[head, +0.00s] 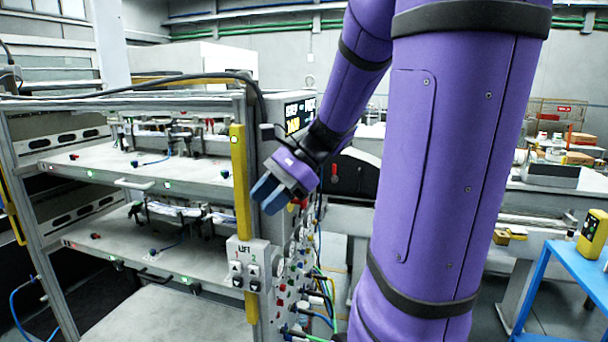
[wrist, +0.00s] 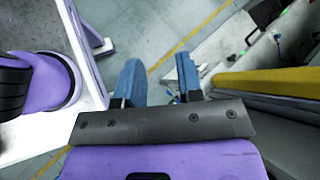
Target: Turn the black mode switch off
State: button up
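My gripper (head: 268,193) is in front of the upper part of the machine's side panel, beside the yellow upright. In the wrist view its two blue fingers (wrist: 160,80) stand apart with nothing between them. The side panel (head: 281,262) carries several small knobs, buttons and fittings, seen at a steep angle. I cannot pick out the black mode switch for certain; my gripper and arm cover part of that panel. A LIFT plate (head: 248,254) with small switches marked 1 and 2 sits below my gripper, on the machine's front corner.
A yellow upright (head: 241,180) stands just left of my gripper. Shelves (head: 150,168) with small devices fill the rack at left. Cables and hoses (head: 322,300) hang by the panel's lower right. A blue table (head: 566,272) stands at far right. The wrist view shows floor beyond the fingers.

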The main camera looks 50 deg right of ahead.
jog(key=d+f+m+t+h, duration=0.2)
jog(key=d+m+t, duration=1.25)
jog(key=d, duration=1.15)
jog(key=w+a, duration=0.1)
jog(key=w, duration=0.2)
jog(key=w+a+m+g, duration=0.1)
jog(key=w+a, duration=0.1)
jog(key=w, duration=0.1)
jog(key=w+a+m+g, duration=0.1)
jog(key=w, duration=0.1)
jog(key=shift+w+a+f+m, duration=0.2)
jog(key=shift+w+m, duration=0.05)
jog(key=shift+w, duration=0.15)
grip_shut()
